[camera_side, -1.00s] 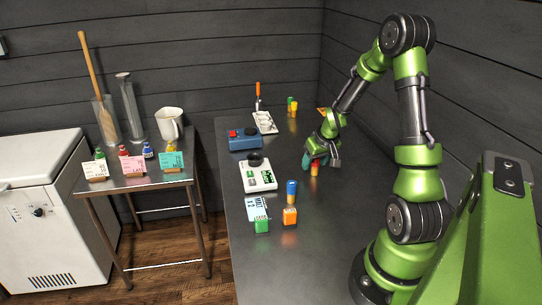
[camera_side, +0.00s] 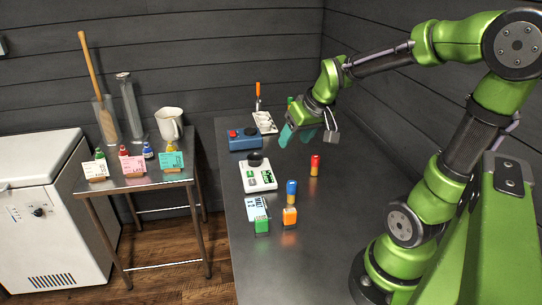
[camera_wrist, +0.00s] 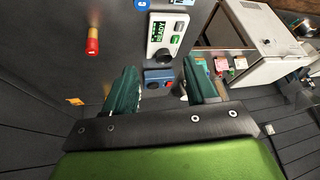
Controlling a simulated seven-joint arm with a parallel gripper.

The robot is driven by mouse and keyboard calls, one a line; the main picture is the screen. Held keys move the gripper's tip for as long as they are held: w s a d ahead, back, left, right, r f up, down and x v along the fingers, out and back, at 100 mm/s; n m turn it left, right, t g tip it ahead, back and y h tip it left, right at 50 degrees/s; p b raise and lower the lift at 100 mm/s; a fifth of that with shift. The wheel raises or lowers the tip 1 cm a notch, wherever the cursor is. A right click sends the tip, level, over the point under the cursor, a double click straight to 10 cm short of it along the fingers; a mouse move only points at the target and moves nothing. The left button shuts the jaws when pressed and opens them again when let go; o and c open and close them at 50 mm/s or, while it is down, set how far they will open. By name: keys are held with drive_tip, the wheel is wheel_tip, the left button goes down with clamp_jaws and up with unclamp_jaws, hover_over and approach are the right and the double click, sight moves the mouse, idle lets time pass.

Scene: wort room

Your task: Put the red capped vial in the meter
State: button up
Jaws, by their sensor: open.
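The red capped vial (camera_side: 315,165) stands upright on the dark bench, with a yellowish-orange lower part. It also shows at upper left in the wrist view (camera_wrist: 93,38). The white device with a green display (camera_side: 260,176), apparently the meter, stands to its left with a round black part at its back. In the wrist view its display (camera_wrist: 166,34) seems to read READY. My gripper (camera_side: 310,139) is open and empty, raised above the bench behind the vial. Its two teal fingers are spread apart in the wrist view (camera_wrist: 160,68).
A blue box with a red button (camera_side: 245,140) stands behind the meter. A white tray (camera_side: 264,123) lies at the back.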

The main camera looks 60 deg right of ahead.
drive_tip(key=s+a+r+n+t+y, duration=0.1)
drive_tip(key=s+a+r, duration=0.2)
drive_tip(key=a, duration=0.6)
drive_tip(key=shift+a+r+y, duration=0.25)
drive_tip(key=shift+a+y, duration=0.15)
drive_tip(key=shift+n+t+y, duration=0.3)
drive_tip(key=shift+t+y, duration=0.1)
drive_tip(key=shift+y, duration=0.5)
drive_tip(key=s+a, duration=0.2)
drive_tip(key=a, duration=0.1)
drive_tip(key=s+a+r, duration=0.1)
drive_tip(key=a, duration=0.1)
drive_tip(key=shift+s+a+r, duration=0.1)
drive_tip(key=shift+s+a, duration=0.15)
drive_tip(key=shift+s, duration=0.1)
